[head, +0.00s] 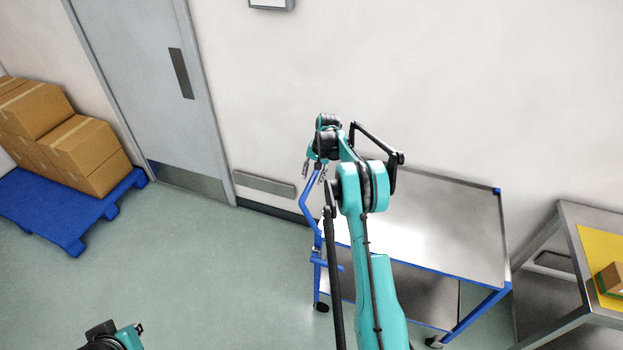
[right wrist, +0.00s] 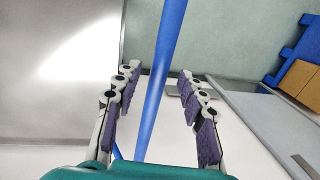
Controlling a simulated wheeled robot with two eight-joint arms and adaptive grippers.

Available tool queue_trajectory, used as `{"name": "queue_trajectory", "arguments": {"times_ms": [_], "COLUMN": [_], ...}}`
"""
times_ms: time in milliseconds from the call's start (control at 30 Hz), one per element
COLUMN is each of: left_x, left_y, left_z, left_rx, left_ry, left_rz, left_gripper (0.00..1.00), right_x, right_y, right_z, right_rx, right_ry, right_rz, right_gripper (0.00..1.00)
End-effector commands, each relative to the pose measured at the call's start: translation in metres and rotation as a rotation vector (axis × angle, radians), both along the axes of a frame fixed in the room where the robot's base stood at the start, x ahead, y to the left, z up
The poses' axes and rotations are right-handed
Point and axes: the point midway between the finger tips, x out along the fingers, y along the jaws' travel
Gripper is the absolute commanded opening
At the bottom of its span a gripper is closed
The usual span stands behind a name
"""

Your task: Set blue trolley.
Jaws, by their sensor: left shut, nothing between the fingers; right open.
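The blue trolley (head: 440,225) stands against the wall, with a grey metal top, a lower shelf and dark castors. Its bent blue handle (head: 307,205) rises at its left end. My right gripper (head: 314,170) is open at the upper part of the handle. In the right wrist view the blue handle bar (right wrist: 160,70) runs between the spread fingers of the right gripper (right wrist: 158,76), with gaps on both sides. My right arm hides part of the trolley's top and left side.
A blue pallet (head: 60,212) with cardboard boxes (head: 85,150) stands at the left. A grey door (head: 150,90) is in the wall. A metal table (head: 590,218) with a yellow mat and a small box stands close to the trolley's right. The floor left of the trolley is clear.

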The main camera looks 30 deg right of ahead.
Motion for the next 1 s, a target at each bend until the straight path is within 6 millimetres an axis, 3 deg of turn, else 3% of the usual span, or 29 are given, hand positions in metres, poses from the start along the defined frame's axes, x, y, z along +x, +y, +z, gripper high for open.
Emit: {"name": "queue_trajectory", "arguments": {"times_ms": [167,433,467,600,1000], "left_x": [0.000,0.000,0.000,0.000,0.000], "left_y": [0.000,0.000,0.000,0.000,0.000], "left_z": [-0.001,-0.001,-0.001,-0.001,-0.004], "left_rx": [0.000,0.000,0.000,0.000,0.000], "left_ry": [0.000,0.000,0.000,0.000,0.000], "left_rz": [0.000,0.000,0.000,0.000,0.000], "left_gripper": [0.00,0.00,0.00,0.00,0.00], "right_x": [0.002,0.003,0.003,0.003,-0.008], "right_y": [0.002,0.003,0.003,0.002,-0.007], "right_z": [-0.015,-0.017,-0.017,-0.017,-0.018], "right_rx": [0.000,-0.001,-0.001,-0.001,-0.002], "right_ry": [0.000,-0.001,-0.001,-0.001,0.001], "right_rz": [0.000,0.000,0.000,0.001,0.000], "right_gripper": [0.41,0.41,0.38,0.01,0.00]}}
